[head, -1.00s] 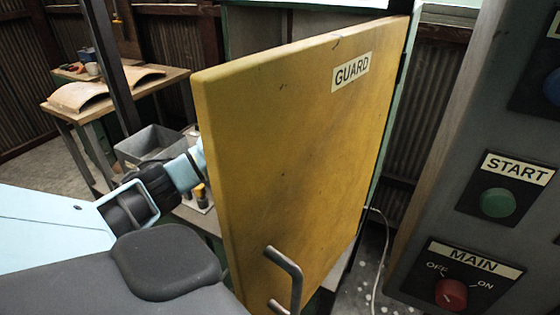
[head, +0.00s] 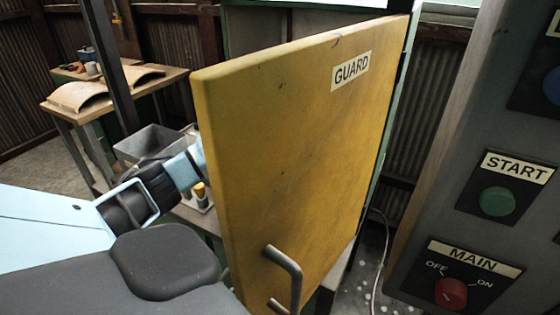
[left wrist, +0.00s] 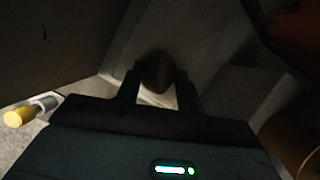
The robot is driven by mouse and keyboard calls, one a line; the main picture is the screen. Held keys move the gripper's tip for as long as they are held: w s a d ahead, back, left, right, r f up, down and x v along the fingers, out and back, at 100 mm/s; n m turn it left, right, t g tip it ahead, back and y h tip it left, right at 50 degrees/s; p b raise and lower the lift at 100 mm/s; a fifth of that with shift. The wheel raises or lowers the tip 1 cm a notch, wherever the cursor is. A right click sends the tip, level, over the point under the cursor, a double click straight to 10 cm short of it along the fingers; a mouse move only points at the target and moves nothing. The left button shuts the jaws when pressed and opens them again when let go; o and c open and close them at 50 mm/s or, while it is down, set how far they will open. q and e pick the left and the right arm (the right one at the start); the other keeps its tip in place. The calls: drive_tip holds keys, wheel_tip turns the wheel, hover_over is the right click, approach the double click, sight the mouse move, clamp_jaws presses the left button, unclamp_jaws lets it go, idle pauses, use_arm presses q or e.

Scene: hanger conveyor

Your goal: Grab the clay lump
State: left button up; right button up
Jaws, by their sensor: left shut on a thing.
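My left gripper (left wrist: 160,80) shows in the dim left wrist view with its two fingers on either side of a dark brown rounded lump, the clay lump (left wrist: 157,69). The gripper is shut on it. Pale grey surfaces lie around and beyond the lump; whether it still touches one is too dark to tell. In the head view my left arm reaches in from the left behind the yellow guard door (head: 300,150), which hides the gripper and the lump. My right gripper is in neither view.
The guard door, with its metal handle (head: 292,275), stands close to the left wrist. A grey bin (head: 150,145) and a yellow-handled tool (head: 201,191) are near the arm. A control panel (head: 425,215) stands at right. A wooden table (head: 85,112) stands behind left.

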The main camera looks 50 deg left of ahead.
use_arm(q)
wheel_tip(320, 180, up, 3)
drive_tip(key=shift+f, duration=0.1)
drive_tip(key=s+d+r, duration=0.1)
drive_tip(key=s+d, duration=0.3)
drive_tip(key=s, duration=0.2)
drive_tip(key=s+d+b, duration=0.1)
drive_tip(key=s+d, duration=0.3)
drive_tip(key=s, duration=0.3)
drive_tip(key=shift+s+d+r, duration=0.25)
drive_tip(key=shift+d+r, duration=0.05)
drive_tip(key=shift+r, duration=0.05)
